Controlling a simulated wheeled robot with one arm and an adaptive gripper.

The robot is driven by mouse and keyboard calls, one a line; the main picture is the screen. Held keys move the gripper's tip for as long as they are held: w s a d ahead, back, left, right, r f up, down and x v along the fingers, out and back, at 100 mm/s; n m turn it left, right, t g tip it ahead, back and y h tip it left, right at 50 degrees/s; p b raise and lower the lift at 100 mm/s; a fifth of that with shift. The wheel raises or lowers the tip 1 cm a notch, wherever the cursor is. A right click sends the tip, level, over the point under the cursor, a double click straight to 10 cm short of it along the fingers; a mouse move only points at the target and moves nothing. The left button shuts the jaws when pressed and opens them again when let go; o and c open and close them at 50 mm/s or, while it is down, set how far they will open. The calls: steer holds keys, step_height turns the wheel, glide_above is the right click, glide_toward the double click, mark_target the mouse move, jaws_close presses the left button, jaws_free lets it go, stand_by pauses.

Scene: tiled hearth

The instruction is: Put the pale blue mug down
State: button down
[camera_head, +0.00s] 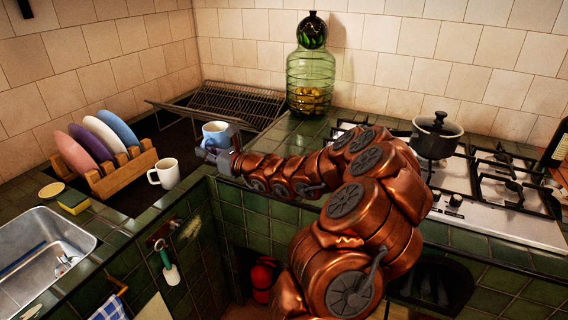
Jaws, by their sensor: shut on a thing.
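The pale blue mug (217,133) is in my gripper (212,150), at the left end of my copper-coloured arm. It is upright, over the dark counter area between the white mug and the wire rack. The gripper is shut on it, low on its near side. The fingers are small here and partly hidden. I cannot tell whether the mug's base touches the counter.
A white mug (164,173) stands close by at the left. A wooden rack (124,176) with several plates is farther left. A wire rack (226,104) lies behind. A green glass jar (311,82) stands at the back corner. A pot (437,136) sits on the stove at right.

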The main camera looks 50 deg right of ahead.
steer(key=s+d+f+m+h+b, duration=0.3)
steer(key=s+d+h+b, duration=0.1)
steer(key=s+d+b, duration=0.25)
steer(key=s+d+f+m+h+b, duration=0.3)
steer(key=s+d+h+b, duration=0.2)
steer(key=s+d+b, duration=0.15)
steer(key=w+d+p, duration=0.1)
steer(key=w+d, duration=0.2)
steer(key=w, duration=0.1)
steer(key=w+d+p, duration=0.1)
steer(key=w+d, duration=0.2)
steer(key=w, duration=0.1)
steer(key=w+d+f+p, duration=0.1)
steer(key=w+d, duration=0.2)
steer(key=w, duration=0.1)
steer(key=shift+x, duration=0.9)
steer(key=shift+s+d+f, duration=0.1)
steer(key=shift+d+f, duration=0.05)
steer(key=shift+f, duration=1.7)
steer(key=shift+f+b, duration=0.25)
steer(key=shift+b, duration=0.1)
steer(key=c, duration=1.2)
jaws_free()
steer(key=shift+c, duration=0.2)
steer(key=shift+r, duration=0.15)
